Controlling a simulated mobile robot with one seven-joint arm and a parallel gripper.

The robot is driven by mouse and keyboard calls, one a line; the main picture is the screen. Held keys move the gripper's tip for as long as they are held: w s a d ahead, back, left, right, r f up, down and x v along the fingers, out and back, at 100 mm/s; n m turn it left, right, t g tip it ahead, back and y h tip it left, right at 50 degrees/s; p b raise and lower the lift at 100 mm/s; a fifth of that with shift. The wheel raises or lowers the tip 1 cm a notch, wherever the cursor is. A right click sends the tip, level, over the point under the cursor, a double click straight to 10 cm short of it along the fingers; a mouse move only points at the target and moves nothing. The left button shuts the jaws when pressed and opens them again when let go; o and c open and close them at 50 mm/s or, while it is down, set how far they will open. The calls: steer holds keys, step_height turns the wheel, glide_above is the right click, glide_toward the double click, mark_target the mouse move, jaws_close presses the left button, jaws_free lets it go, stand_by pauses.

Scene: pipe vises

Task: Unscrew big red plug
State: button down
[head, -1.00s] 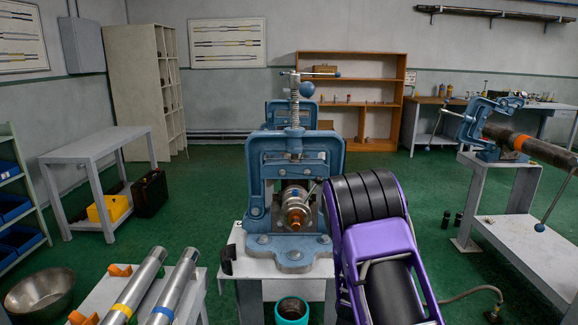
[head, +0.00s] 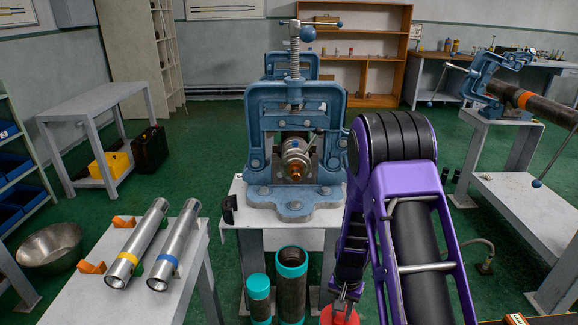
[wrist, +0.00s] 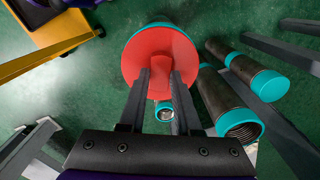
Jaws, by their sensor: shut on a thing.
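The big red plug (wrist: 158,42) is a round red disc with a raised grip in its middle, seen from above in the wrist view. A teal rim shows at its far edge, from the pipe end under it. My gripper (wrist: 161,82) is shut on the raised grip, one finger on each side. In the head view the plug (head: 340,316) shows at the bottom edge, with my gripper (head: 346,296) coming down onto it. The pipe beneath the plug is mostly hidden.
Two teal-ended pipes (head: 291,262) (head: 258,285) stand left of the plug. A blue pipe vise (head: 295,140) on a grey stand holds a metal fitting. Two steel pipes (head: 138,243) lie on a grey table at left. A second vise (head: 490,80) stands at right.

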mark_target(341, 316)
steer(key=n, duration=0.5)
steer(key=shift+n, duration=0.4)
steer(key=c, duration=1.3)
jaws_free()
jaws_close()
steer(key=shift+r+p, duration=0.45)
steer(key=shift+r, duration=0.3)
steer(key=shift+r+p, duration=1.05)
steer(key=shift+r, duration=0.65)
